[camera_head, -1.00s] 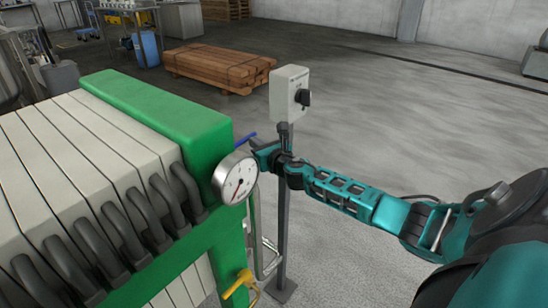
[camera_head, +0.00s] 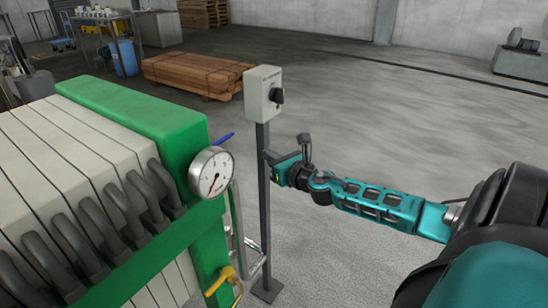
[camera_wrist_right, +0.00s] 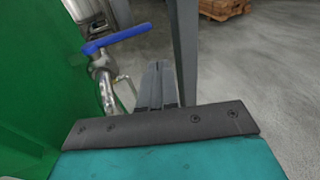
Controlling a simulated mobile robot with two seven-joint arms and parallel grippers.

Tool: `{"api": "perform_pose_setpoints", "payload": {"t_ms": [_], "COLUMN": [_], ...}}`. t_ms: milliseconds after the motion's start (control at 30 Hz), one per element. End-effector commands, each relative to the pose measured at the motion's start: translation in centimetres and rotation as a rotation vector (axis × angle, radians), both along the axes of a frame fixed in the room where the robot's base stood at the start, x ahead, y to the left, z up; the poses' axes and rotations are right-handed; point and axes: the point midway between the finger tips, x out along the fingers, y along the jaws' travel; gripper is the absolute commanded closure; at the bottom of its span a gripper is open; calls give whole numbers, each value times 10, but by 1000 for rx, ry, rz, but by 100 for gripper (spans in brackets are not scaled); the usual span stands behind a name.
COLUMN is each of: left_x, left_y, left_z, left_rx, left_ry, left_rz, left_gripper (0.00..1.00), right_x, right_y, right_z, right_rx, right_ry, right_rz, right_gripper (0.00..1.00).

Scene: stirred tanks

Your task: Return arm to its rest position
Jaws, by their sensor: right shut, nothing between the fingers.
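My right arm comes in from the right in the head view, and its gripper (camera_head: 270,157) is just right of the grey post. It holds nothing. In the right wrist view its two fingers (camera_wrist_right: 158,86) are together, pointing forward between the blue valve handle (camera_wrist_right: 116,39) and the post (camera_wrist_right: 183,55). I cannot tell whether a fingertip touches the post. The blue handle also shows in the head view (camera_head: 224,138), behind the pressure gauge (camera_head: 211,173). My left gripper is not in view.
A green-framed plate stack (camera_head: 150,120) fills the left, with a yellow valve handle (camera_head: 220,281) low on it. The post carries a grey switch box (camera_head: 263,93). A timber stack (camera_head: 195,73) lies behind. The floor at right is open.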

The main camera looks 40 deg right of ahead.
Motion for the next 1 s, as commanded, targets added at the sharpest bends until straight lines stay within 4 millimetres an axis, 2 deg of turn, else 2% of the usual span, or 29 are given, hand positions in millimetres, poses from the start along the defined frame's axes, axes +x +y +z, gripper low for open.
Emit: {"api": "perform_pose_setpoints", "payload": {"t_ms": [133, 433, 567, 667, 767, 800, 900, 1000], "left_x": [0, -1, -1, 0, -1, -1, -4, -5], "left_y": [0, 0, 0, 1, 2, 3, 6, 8], "left_z": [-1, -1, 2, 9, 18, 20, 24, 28], "left_rx": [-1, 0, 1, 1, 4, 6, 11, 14], "left_ry": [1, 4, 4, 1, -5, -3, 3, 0], "left_rz": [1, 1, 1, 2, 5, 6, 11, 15], "left_gripper": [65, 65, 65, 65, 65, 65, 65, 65], "right_x": [-8, -9, -18, -38, -73, -90, -132, -168], "right_y": [-1, -2, 12, 43, 93, 115, 170, 217], "right_z": [1, 2, -13, -43, -81, -95, -118, -128], "right_rx": [-1, 1, 132, 447, 932, 1150, 1684, 2141], "right_ry": [1, -1, 16, 51, 106, 129, 168, 180], "right_rz": [0, 0, -12, -53, -157, -219, -413, -630], "right_gripper": [100, 100, 100, 100, 100, 100, 100, 100]}}
